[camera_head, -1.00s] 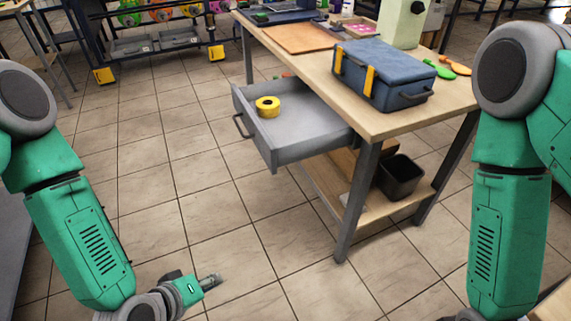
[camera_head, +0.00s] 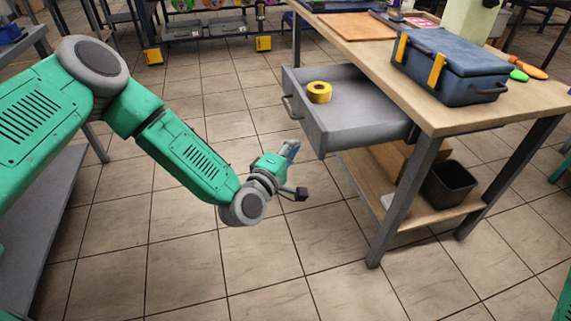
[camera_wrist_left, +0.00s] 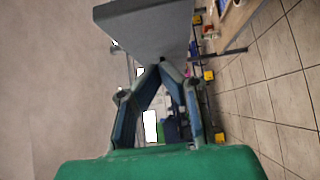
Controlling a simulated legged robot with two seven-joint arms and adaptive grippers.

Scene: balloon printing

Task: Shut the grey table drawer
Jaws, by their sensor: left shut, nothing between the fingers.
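The grey table drawer (camera_head: 360,128) stands pulled out from the left side of the wooden table (camera_head: 455,115), with its handle (camera_head: 289,107) facing left. A yellow tape roll (camera_head: 319,92) lies inside it. My left gripper (camera_head: 293,146) is shut and empty, just below and left of the drawer's front corner. In the left wrist view the gripper fingers (camera_wrist_left: 160,70) meet at their tips, close to a grey panel (camera_wrist_left: 150,30) that looks like the drawer. Whether they touch it I cannot tell. My right gripper is out of view.
A blue toolbox (camera_head: 448,65) with yellow latches sits on the tabletop. A black bin (camera_head: 449,184) stands on the lower shelf (camera_head: 415,212). The tiled floor (camera_head: 270,260) in front is clear.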

